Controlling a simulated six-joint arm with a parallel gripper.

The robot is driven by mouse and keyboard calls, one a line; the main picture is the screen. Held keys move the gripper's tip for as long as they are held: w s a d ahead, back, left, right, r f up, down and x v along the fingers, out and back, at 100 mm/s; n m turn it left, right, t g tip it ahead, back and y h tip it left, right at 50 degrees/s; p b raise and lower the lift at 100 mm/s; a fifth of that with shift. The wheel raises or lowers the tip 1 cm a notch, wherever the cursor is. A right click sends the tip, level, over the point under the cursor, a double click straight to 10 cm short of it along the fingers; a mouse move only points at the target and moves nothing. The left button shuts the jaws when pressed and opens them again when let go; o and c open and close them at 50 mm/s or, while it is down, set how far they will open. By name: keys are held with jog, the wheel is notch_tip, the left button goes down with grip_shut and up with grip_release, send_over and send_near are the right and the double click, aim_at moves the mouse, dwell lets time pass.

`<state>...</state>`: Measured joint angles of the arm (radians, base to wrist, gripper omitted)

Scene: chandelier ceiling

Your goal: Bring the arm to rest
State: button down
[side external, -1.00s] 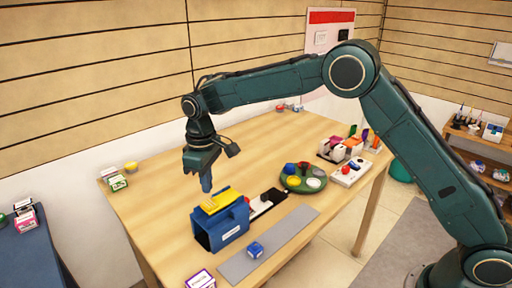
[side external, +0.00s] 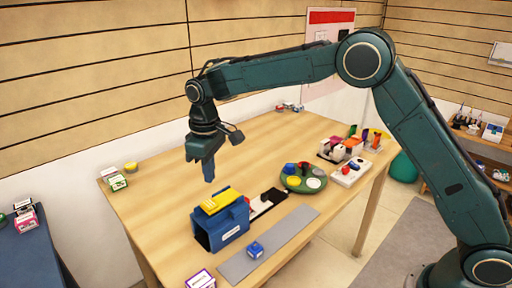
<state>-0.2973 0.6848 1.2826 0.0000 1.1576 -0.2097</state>
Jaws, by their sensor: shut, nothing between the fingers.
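My gripper (side external: 208,177) points down above the wooden table (side external: 150,200). Its fingers are shut with nothing between them. It hangs a little above a blue box (side external: 222,236) that has a yellow piece (side external: 218,200) on its top, with a clear gap between them. My arm arches over the table from the right side of the picture.
A grey strip (side external: 285,235) lies in front, with a small blue box (side external: 255,250) on it. A round green tray (side external: 304,186) holds several coloured pieces. A white panel with a red button (side external: 349,173) is at the right. The table's left part is mostly bare.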

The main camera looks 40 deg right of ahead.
jog(key=s+d+r+m+t, duration=0.1)
jog(key=s+d+r+m, duration=0.1)
jog(key=s+d+r, duration=0.45)
jog(key=s+d+r+m+t, duration=0.15)
jog(key=s+d+r, duration=0.25)
jog(key=s+r, duration=0.5)
jog(key=s+d+f+m+t, duration=0.1)
jog(key=s+d+f, duration=0.1)
jog(key=s, duration=0.8)
jog(key=s+d+f+m+t, duration=0.1)
jog(key=s+d+f+t, duration=0.1)
jog(key=s, duration=0.8)
jog(key=shift+d, duration=0.9)
jog(key=c, duration=2.2)
grip_release()
jog(key=shift+f, duration=0.1)
